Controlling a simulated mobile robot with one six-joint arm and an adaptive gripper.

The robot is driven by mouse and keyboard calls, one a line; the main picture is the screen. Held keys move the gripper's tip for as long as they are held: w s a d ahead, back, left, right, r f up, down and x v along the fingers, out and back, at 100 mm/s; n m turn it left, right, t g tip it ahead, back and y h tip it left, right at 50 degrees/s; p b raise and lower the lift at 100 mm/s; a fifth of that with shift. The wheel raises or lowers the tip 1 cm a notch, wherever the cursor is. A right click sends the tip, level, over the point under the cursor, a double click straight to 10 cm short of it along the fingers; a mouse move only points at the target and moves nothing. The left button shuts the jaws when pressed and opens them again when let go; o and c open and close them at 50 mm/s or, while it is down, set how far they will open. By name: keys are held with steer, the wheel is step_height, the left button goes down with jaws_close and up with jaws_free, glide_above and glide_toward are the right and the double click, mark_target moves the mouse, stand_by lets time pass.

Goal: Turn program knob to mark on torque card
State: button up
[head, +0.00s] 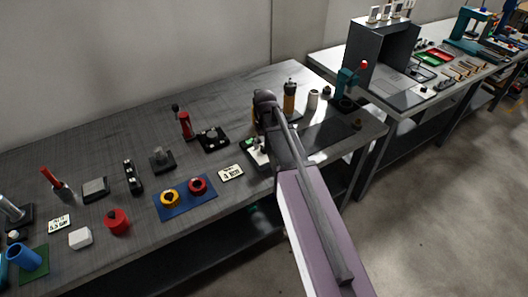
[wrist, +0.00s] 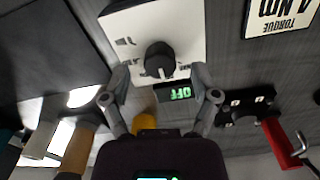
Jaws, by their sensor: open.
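The program knob (wrist: 160,58) is a round black knob on a white panel (wrist: 190,25) in the wrist view. A small pale mark shows on its lower edge, and a green display (wrist: 181,93) beside it reads OFF, upside down. Printed marks show on the panel left of the knob. The torque card (wrist: 283,14) at top right reads 4 NM; it also lies on the bench in the head view (head: 231,173). My gripper (wrist: 160,74) is open, one finger on each side of the knob in the picture; I cannot tell whether they touch it. In the head view my arm partly hides the panel (head: 256,154).
A red-handled tool (wrist: 275,140) stands near the gripper's right side. A blue mat (head: 172,211) holds a yellow and a red ring. Another card (head: 59,224) lies far left. Bottles (head: 290,97) stand behind my arm.

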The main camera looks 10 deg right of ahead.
steer(key=shift+f+b, duration=0.75)
steer(key=shift+f, duration=0.25)
jaws_close()
